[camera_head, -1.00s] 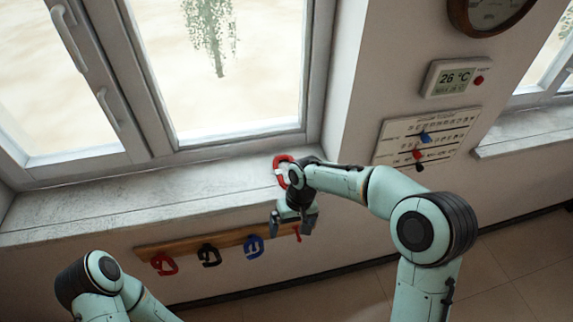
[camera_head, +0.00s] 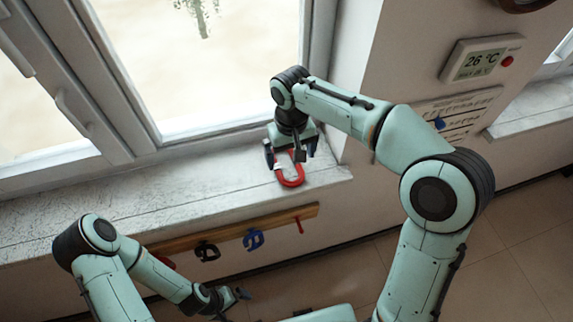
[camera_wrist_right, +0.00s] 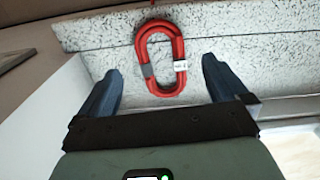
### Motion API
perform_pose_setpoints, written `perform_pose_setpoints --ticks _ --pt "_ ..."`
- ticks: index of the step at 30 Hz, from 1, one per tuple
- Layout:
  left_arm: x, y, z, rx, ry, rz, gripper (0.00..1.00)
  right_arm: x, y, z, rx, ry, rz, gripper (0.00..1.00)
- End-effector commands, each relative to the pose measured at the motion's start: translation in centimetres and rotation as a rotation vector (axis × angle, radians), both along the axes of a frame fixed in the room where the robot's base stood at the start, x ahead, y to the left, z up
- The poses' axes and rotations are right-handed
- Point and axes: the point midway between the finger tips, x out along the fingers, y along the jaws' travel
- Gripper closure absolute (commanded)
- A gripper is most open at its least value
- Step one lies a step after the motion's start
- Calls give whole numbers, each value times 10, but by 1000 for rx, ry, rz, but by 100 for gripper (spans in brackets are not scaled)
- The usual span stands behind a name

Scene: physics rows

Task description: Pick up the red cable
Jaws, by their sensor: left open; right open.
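The red cable (camera_head: 292,183) is a coiled oval loop lying on the window sill (camera_head: 190,192), near its right end. In the right wrist view the whole loop (camera_wrist_right: 178,47) shows, with a grey band on one side and a white tag on the other. My right gripper (camera_head: 290,156) is open above the sill at the cable's far part, which it partly hides in the head view. In the wrist view its two fingers stand left and right of the loop, apart from it. My left gripper (camera_head: 240,294) is open and empty, low and left, well away from the cable.
A wooden rail (camera_head: 225,231) below the sill carries a black hook (camera_head: 207,251), a blue hook (camera_head: 253,239) and a small red one (camera_head: 298,224). The window frame (camera_head: 150,120) stands behind the sill. The sill left of the cable is clear.

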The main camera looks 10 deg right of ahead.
Motion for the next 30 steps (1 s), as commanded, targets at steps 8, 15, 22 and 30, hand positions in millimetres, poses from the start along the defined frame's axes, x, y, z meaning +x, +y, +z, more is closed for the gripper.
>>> perform_pose_setpoints --ticks 8,15,22,30 --pt "-1 0 -2 0 0 0 0 2 0 -22 -1 1 1 0" --pt "-2 0 -3 0 2 -1 0 5 1 -57 0 1 0 0" --pt "-3 0 -4 0 2 -1 0 5 0 -63 0 -3 0 0" --pt "-3 0 -4 0 2 0 0 5 0 -63 0 -2 0 54"
